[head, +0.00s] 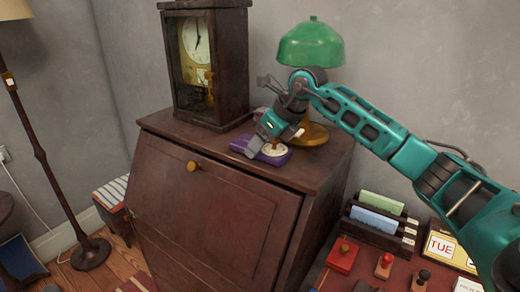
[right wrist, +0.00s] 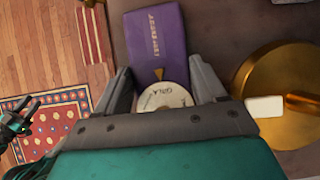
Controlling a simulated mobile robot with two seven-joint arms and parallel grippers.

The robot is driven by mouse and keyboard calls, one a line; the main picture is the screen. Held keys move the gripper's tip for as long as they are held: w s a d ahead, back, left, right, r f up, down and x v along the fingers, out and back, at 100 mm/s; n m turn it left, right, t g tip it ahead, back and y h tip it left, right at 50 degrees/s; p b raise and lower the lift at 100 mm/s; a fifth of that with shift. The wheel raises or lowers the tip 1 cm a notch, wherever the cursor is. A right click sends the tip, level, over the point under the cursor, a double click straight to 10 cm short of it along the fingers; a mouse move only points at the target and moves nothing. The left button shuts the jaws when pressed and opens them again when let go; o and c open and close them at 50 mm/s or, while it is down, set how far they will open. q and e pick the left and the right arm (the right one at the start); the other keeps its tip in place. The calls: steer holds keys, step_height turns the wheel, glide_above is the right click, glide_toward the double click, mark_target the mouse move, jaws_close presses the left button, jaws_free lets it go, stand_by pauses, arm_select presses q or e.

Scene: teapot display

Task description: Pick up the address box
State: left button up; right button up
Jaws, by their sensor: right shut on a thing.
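The address box is a flat purple case (head: 240,144) with a round cream dial, lying on top of the brown desk (head: 225,182). My right gripper (head: 277,142) reaches down over it from the right and is shut on it. In the right wrist view the fingers (right wrist: 160,80) stand on both sides of the dial end, and the purple lid (right wrist: 157,38) with pale lettering extends beyond them. Whether the box is clear of the desk top cannot be told.
A dark wooden clock (head: 207,65) stands left of the box. A lamp with a green shade (head: 312,45) and brass base (right wrist: 275,95) stands close on the right. A lower red surface with card holders (head: 378,215) and stamps lies at lower right.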

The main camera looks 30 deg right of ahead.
steer(key=c, duration=0.4)
steer(key=shift+c, duration=0.3)
steer(key=shift+r, duration=0.1)
steer(key=shift+r, duration=0.1)
step_height(320, 180, up, 20)
steer(key=p, duration=0.2)
